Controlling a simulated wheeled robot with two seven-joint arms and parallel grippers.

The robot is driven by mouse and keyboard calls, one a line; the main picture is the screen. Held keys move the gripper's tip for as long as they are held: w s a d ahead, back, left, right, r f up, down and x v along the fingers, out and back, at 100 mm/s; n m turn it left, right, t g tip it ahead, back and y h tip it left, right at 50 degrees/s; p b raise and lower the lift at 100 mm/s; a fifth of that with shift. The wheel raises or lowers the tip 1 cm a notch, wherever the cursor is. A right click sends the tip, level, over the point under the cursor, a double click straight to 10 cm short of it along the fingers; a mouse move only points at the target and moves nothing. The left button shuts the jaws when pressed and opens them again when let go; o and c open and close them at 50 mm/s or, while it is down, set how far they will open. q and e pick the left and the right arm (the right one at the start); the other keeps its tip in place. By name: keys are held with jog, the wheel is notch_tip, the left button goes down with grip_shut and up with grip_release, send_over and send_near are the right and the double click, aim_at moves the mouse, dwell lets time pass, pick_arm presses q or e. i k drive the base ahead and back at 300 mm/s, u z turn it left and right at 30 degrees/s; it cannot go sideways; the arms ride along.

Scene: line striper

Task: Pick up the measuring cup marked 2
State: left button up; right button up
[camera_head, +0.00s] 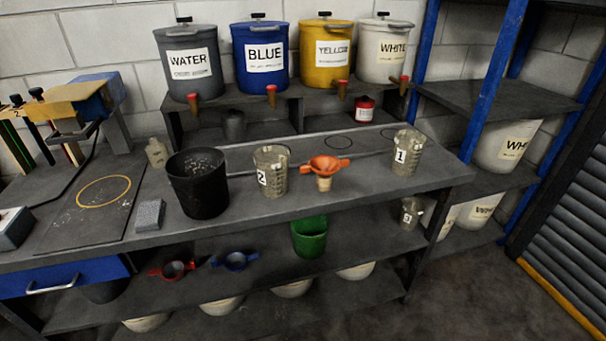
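The measuring cup marked 2 (271,170) stands upright on the grey workbench, between a black bucket on its left and an orange funnel on its right. It is a clear, greyish cup with a white label bearing the number 2 low on its left side. A similar measuring cup marked 1 (408,153) stands further right on the bench. A smaller cup with a label (411,213) stands on the shelf below; its number is too small to read surely. Neither of my grippers shows in the head view.
The black bucket (198,184) stands close left of the cup. The orange funnel (326,167) stands close right. Labelled paint containers, such as the blue one (260,57), stand on a raised shelf behind. A grey block (149,214) lies left. The bench front before the cup is clear.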

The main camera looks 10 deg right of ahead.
aim_at(271, 162)
jog(key=k, duration=0.5)
jog(key=z, duration=1.15)
jog(key=i, duration=0.7)
jog(key=u, duration=0.25)
